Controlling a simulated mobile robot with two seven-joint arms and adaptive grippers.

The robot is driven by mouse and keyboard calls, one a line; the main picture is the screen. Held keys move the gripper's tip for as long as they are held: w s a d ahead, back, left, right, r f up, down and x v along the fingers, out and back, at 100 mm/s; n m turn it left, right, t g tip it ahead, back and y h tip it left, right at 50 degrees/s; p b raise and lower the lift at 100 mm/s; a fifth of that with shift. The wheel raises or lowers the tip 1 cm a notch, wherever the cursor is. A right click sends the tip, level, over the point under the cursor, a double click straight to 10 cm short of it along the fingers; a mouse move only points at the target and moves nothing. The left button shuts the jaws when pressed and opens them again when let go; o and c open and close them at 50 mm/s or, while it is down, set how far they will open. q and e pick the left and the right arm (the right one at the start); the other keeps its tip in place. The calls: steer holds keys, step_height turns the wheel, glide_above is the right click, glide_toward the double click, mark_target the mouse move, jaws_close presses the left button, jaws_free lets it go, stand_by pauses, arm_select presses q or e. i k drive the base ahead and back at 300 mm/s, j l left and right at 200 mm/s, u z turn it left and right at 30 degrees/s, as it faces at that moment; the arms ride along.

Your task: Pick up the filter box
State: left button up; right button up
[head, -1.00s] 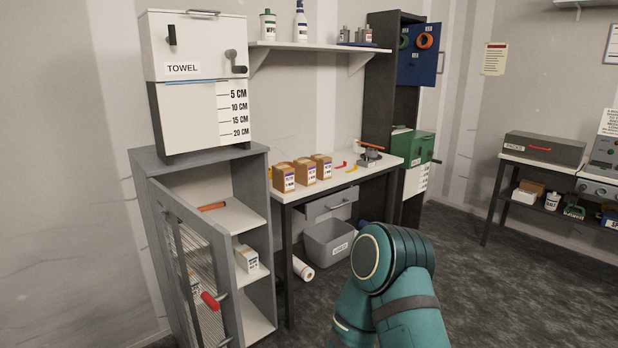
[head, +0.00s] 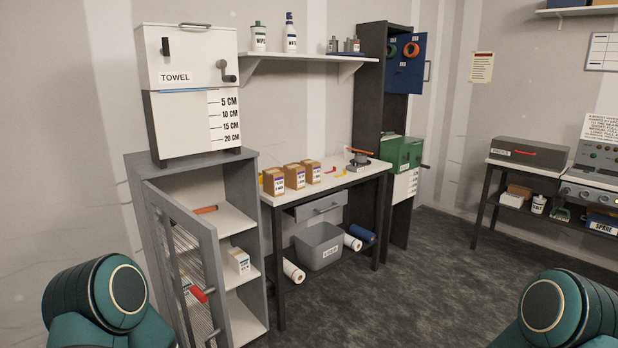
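A small white box with a printed label (head: 239,260) stands on the middle shelf of the open grey cabinet (head: 248,213). Three brown cartons with labels (head: 294,176) stand in a row on the white bench top (head: 350,182). The print is too small to tell which of these is the filter box. My two teal arms show at the lower left and lower right edges, well in front of the furniture. Neither of my grippers is in view.
A grey bin (head: 319,246) and several rolls lie under the bench. A side table (head: 525,168) stands at the right. The dark floor (head: 400,300) between is clear.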

mark_target(295, 175)
steer(key=i+j+z, duration=0.2)
steer(key=i, duration=1)
steer(key=l, duration=0.1)
